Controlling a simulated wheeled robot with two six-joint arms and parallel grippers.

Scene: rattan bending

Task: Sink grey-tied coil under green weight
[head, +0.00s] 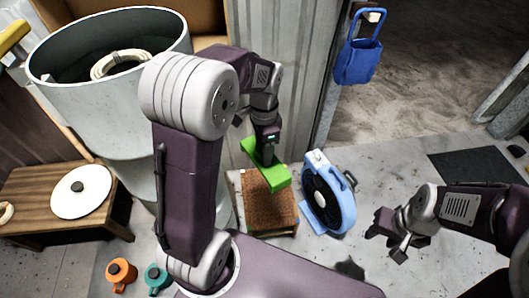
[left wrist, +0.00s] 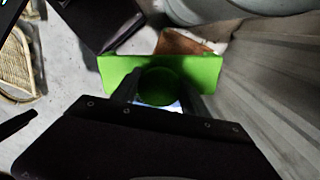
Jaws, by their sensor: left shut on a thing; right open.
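The green weight (head: 275,178) is a bright green block in my left gripper (head: 268,153), which is shut on it. It is at the brown-topped stool (head: 268,208); I cannot tell whether it touches the top. The left wrist view shows the green weight (left wrist: 210,72) across the fingers. A pale coil (head: 118,63) is inside the tall whitish tank (head: 100,115). Another pale coil (head: 5,212) is cut off at the left edge. I cannot make out a grey tie on either. My right gripper (head: 392,240) is open and empty over the floor at right.
A low wooden table (head: 110,213) holds a white round lid (head: 82,192) with a dark knob. Orange (head: 121,272) and teal (head: 156,276) items stand on the floor. A blue fan (head: 332,195) stands beside the stool. A blue bag (head: 357,62) hangs behind. Floor at right is mostly clear.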

